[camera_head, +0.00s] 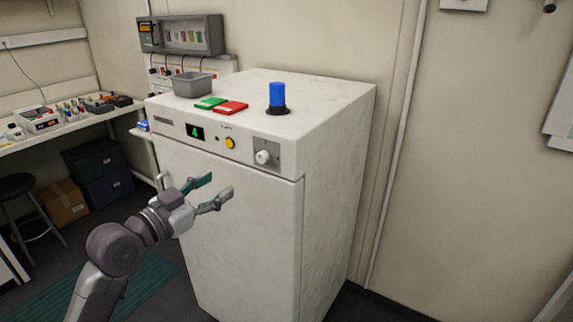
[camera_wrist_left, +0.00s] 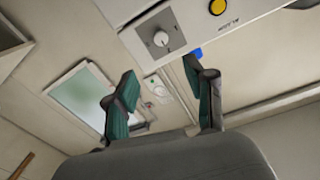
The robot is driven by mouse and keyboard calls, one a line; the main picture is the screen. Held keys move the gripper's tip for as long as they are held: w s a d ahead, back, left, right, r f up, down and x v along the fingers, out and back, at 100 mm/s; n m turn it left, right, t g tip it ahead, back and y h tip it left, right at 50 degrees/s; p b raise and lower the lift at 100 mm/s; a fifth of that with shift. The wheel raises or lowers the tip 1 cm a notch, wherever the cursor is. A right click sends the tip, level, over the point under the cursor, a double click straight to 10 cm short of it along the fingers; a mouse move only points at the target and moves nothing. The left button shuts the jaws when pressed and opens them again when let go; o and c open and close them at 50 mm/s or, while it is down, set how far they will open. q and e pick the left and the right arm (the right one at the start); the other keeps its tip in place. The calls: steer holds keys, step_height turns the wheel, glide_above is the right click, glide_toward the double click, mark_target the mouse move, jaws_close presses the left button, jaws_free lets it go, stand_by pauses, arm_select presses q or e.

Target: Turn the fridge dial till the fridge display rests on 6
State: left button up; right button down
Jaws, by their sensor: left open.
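The white fridge (camera_head: 240,230) stands in the middle of the head view. Its dial (camera_head: 263,157) is a white knob on a grey plate at the right of the front panel. The dial also shows in the left wrist view (camera_wrist_left: 160,39), ahead of the fingers and apart from them. The fridge display (camera_head: 194,132) is a small black screen with a green digit that looks like 4. My left gripper (camera_head: 217,189) is open and empty in front of the fridge door, below and left of the dial. In the left wrist view its two fingers (camera_wrist_left: 161,100) are spread. My right gripper is not in view.
A yellow button (camera_head: 230,143) sits left of the dial. A cluttered bench (camera_head: 60,130) stands at the left.

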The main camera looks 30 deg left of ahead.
mark_target(260, 158)
arm_select(q)
steer(key=w+p, duration=0.1)
steer(key=w, duration=0.3)
steer(key=w+p, duration=0.2)
steer(key=w, duration=0.2)
steer(key=w+d+p, duration=0.1)
steer(key=w, duration=0.4)
steer(key=shift+p, duration=0.3)
steer(key=shift+w+d, duration=0.15)
steer(key=shift+w, duration=0.2)
jaws_close()
